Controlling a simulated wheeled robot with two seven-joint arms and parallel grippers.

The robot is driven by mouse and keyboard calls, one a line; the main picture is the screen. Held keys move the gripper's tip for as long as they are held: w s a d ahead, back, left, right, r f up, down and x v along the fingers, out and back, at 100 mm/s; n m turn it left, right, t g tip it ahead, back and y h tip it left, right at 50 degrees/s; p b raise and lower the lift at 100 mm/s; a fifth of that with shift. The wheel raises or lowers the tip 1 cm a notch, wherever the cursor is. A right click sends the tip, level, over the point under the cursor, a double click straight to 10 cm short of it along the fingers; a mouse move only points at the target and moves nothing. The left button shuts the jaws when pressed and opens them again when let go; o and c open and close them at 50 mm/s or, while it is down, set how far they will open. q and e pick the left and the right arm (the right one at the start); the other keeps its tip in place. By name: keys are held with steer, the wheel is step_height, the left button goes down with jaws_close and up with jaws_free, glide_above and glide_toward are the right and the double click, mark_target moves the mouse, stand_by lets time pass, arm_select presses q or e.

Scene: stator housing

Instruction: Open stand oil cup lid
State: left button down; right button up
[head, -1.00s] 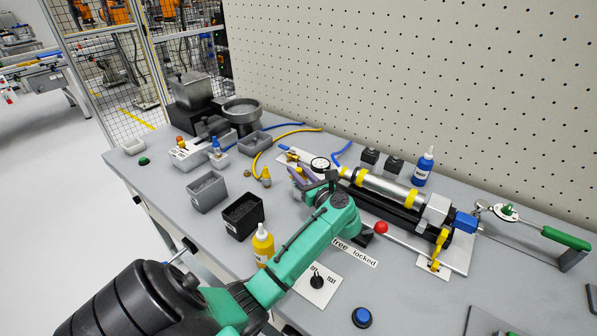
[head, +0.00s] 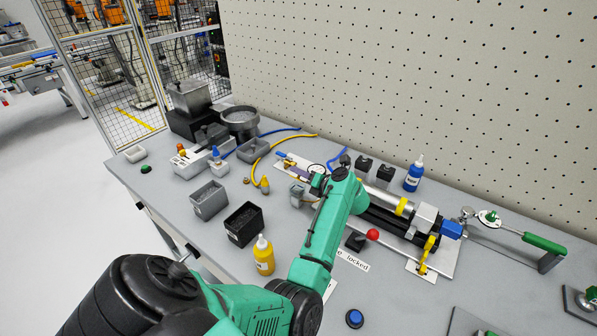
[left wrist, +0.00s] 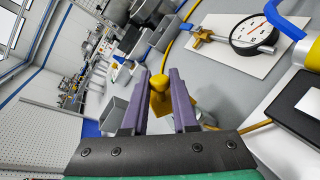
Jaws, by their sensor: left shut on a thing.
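My left gripper (head: 308,184) is over the bench beside the round dial, its fingers largely hidden by my green wrist in the head view. In the left wrist view its two purple fingers (left wrist: 160,76) are closed around a small yellow-brass piece (left wrist: 159,88), which looks like the oil cup lid. The cup under it is hidden, so I cannot tell whether the lid has lifted or turned. My right gripper is not in view.
A dial (left wrist: 256,33) with a brass fitting (left wrist: 201,38) lies close by. Grey (head: 209,200) and black (head: 244,223) bins and a yellow bottle (head: 263,254) stand on the left. The clamped cylinder (head: 377,197) lies to the right.

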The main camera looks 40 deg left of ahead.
arm_select(q)
steer(key=shift+w+m+g+h, duration=0.3)
steer(key=shift+w+m+g, duration=0.15)
steer(key=shift+m, duration=0.25)
steer(key=shift+w+a+f+m+g+h+b, duration=0.15)
steer(key=shift+w+m+g+b, duration=0.45)
steer(key=shift+b, duration=1.2)
steer(key=shift+w+f+m+g+h+b, duration=0.2)
steer(key=shift+m+g+b, duration=0.5)
steer(key=shift+m+b, duration=0.85)
steer(key=shift+w+a+f+m+g+y+b, duration=0.1)
steer(key=shift+w+m+g+b, duration=0.45)
steer(key=shift+b, duration=1.5)
steer(key=shift+s, duration=0.1)
steer(key=c, duration=0.7)
jaws_free()
